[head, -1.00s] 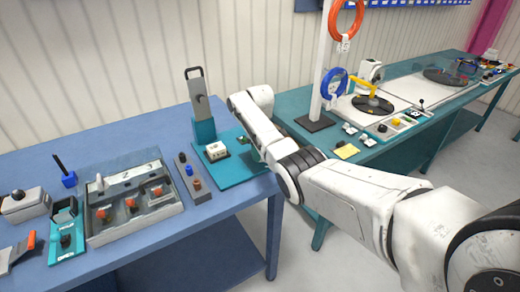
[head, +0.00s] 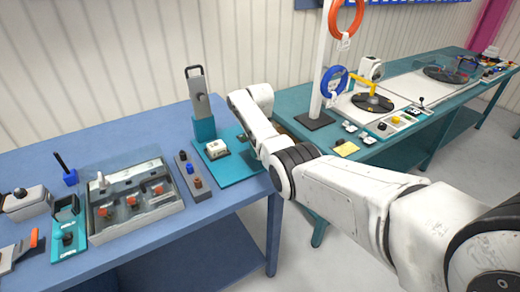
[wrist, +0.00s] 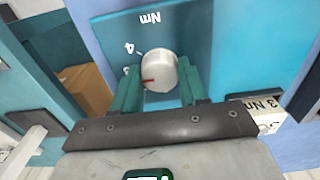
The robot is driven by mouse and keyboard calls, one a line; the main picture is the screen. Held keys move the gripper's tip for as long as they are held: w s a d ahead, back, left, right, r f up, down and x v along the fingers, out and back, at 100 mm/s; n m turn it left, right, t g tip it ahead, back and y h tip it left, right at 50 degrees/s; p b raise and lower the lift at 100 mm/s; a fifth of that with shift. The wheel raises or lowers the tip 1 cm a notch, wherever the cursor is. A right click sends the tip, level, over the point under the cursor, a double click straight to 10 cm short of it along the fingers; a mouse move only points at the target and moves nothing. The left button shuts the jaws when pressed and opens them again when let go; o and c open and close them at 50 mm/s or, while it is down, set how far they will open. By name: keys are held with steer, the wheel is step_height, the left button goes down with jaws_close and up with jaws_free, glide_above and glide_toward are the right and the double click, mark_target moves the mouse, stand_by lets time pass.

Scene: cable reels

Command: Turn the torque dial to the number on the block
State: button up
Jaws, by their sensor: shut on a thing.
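The torque dial (wrist: 160,70) is a pale round knob with a red mark, on a teal panel (wrist: 185,30) printed "Nm". The red mark points left in the wrist view, a little below the printed 4 beside the dial. My gripper (wrist: 158,78) is shut on the dial, a teal finger on each side. A white block (wrist: 268,118) reading "3 Nm" is partly visible at the right. In the head view the block (head: 216,148) sits on the teal base (head: 232,175); my arm hides the dial.
A grey lever post (head: 199,100) stands on a teal support behind the block. To the left on the blue bench are a grey button strip (head: 193,172) and a clear-covered box (head: 135,205). A teal bench (head: 290,100) stands at the right.

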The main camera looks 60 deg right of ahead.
steer(key=shift+w, duration=0.1)
steer(key=o, duration=1)
steer(key=shift+o, duration=0.2)
step_height(320, 180, up, 11)
steer(key=b, duration=0.1)
steer(key=shift+f, duration=0.15)
stand_by(0.4)
